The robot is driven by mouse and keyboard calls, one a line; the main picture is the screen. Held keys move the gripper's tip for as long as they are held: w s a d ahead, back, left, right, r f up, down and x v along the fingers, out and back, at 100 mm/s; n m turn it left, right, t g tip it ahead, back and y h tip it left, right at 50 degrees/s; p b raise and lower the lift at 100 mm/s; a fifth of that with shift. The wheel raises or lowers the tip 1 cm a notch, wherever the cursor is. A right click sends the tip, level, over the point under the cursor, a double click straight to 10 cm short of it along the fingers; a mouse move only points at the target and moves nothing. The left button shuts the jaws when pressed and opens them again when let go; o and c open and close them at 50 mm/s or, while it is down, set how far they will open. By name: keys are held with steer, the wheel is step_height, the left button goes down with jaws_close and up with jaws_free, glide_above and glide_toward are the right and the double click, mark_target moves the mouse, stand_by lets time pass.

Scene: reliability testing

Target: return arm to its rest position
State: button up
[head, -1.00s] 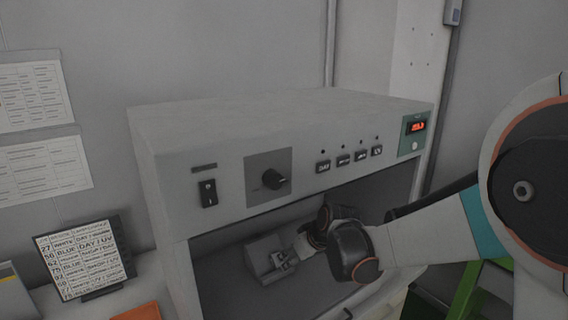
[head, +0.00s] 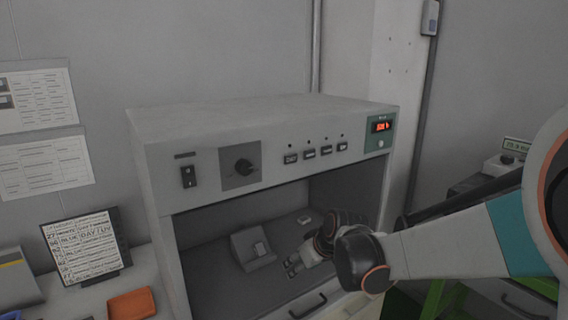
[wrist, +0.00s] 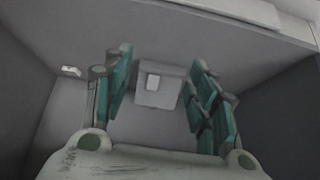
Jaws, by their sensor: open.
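My gripper (head: 296,262) is inside the open front of the grey light booth (head: 270,122), near its right side. In the wrist view my gripper (wrist: 163,105) has its teal-padded fingers wide apart, with nothing between them touching the pads. A grey angled stand (head: 243,252) with a small pale piece (head: 259,249) on it sits on the booth floor, left of the gripper and apart from it. The stand also shows beyond the fingers in the wrist view (wrist: 150,98). My arm reaches in from the right.
A small white block (head: 304,219) lies at the back of the booth. The booth's top panel and side walls surround the gripper. An orange tray (head: 132,304) and a printed sign (head: 85,247) stand at left. A device with a display (head: 505,160) is at right.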

steer(key=s+d+r+m+h, duration=0.1)
steer(key=s+d+r+m, duration=0.1)
steer(key=s+d+r, duration=0.35)
steer(key=s+d+r+m+h, duration=0.1)
steer(key=s+d+r, duration=0.2)
steer(key=s, duration=0.6)
steer(key=s+d+m+h, duration=0.1)
steer(key=s+d, duration=0.2)
steer(key=s, duration=0.4)
steer(key=s+d+f+m+t, duration=0.1)
steer(key=s+d+m, duration=0.1)
steer(key=s, duration=0.4)
steer(key=shift+s+d+h, duration=0.4)
steer(key=shift+d, duration=0.45)
